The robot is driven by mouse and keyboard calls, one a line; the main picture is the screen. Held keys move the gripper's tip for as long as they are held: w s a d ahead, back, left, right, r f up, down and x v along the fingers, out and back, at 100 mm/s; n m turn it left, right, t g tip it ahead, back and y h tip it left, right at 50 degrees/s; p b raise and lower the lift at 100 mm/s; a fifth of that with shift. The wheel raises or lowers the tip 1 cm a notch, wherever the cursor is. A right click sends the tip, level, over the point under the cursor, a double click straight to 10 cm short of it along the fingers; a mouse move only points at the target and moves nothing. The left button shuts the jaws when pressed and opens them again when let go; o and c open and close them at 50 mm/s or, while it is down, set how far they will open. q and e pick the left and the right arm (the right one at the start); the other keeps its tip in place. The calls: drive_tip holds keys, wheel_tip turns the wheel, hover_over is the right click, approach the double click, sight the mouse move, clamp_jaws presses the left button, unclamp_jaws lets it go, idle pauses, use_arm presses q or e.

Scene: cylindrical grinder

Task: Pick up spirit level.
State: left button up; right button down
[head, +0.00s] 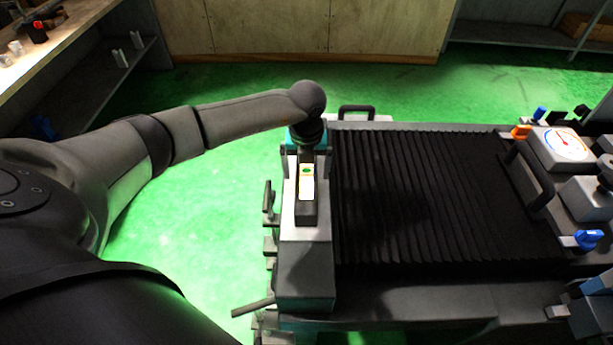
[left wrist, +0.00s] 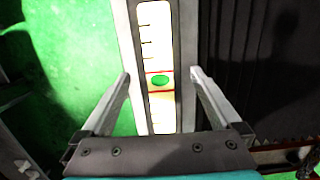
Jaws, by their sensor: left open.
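The spirit level (head: 306,212) lies on the narrow grey ledge at the left end of the grinder. It has a dark body and a pale window with a green bubble. My left gripper (head: 307,150) is above its far end, pointing down; its fingertips are hard to make out in the head view. In the left wrist view, the level's white scale (left wrist: 157,45) runs lengthwise between the two fingers of my open left gripper (left wrist: 160,76). One finger is on each side, with visible gaps. My right gripper is not in view.
Black ribbed bellows (head: 430,200) lie right of the ledge. A round dial gauge (head: 565,145) and blue knobs (head: 588,239) are at the right. A black handle (head: 356,112) stands behind the ledge. A lever (head: 253,306) sticks out front left. The green floor (head: 200,240) is open at left.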

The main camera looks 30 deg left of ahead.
use_arm(q)
drive_tip(key=shift+f, duration=0.6)
drive_tip(key=shift+w, duration=0.1)
clamp_jaws()
idle(0.3)
drive_tip(key=shift+r, duration=0.1)
drive_tip(key=shift+w, duration=0.1)
